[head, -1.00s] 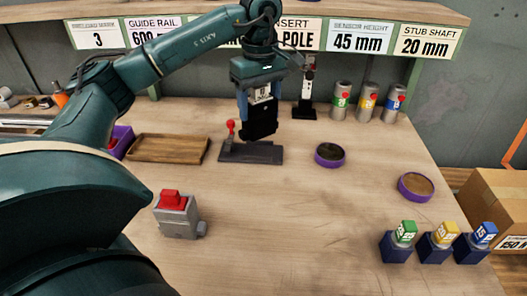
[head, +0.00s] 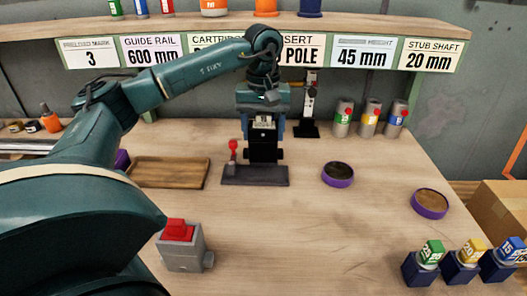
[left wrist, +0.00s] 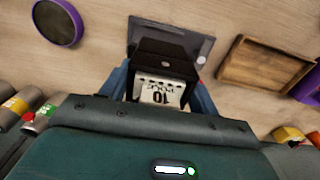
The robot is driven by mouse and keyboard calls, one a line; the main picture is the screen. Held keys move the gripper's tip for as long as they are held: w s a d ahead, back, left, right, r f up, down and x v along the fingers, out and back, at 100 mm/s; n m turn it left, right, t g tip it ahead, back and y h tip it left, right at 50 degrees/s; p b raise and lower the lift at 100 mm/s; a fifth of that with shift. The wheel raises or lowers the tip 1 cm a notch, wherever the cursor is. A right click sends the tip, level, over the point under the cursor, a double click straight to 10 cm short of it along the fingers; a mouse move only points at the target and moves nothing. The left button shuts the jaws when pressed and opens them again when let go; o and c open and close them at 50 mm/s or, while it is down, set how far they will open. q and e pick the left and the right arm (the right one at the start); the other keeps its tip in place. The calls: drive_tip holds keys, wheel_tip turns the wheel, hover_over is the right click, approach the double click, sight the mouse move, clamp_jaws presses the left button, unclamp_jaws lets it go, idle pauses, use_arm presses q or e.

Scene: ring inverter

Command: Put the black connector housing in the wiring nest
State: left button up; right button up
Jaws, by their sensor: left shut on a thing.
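The black connector housing (head: 263,152) is between the fingers of my left gripper (head: 263,130), which is shut on it. It looks about upright, with a white label on its upper part. The label reads 10 in the left wrist view, where the housing (left wrist: 165,62) also shows. The dark grey wiring nest (head: 255,180), with a red-knobbed lever at its left, lies directly below. The housing's bottom is at or just above the nest; I cannot tell whether it is seated. The nest's plate (left wrist: 200,45) is partly hidden behind the housing in the wrist view. My right gripper is out of view.
A wooden tray (head: 168,172) lies left of the nest and a purple-rimmed round dish (head: 338,175) right of it. A height gauge (head: 309,105) stands behind. A grey box with a red button (head: 182,248) is at front left. The front middle is clear.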

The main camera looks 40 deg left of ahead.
sight(263, 148)
use_arm(q)
drive_tip(key=shift+f, duration=2.4)
drive_tip(key=shift+b, duration=0.3)
drive_tip(key=shift+f, duration=0.25)
drive_tip(key=o, duration=1.2)
drive_tip(key=shift+r, duration=0.1)
wheel_tip(263, 148, up, 12)
drive_tip(key=shift+r+p, duration=0.15)
drive_tip(key=shift+p, duration=0.6)
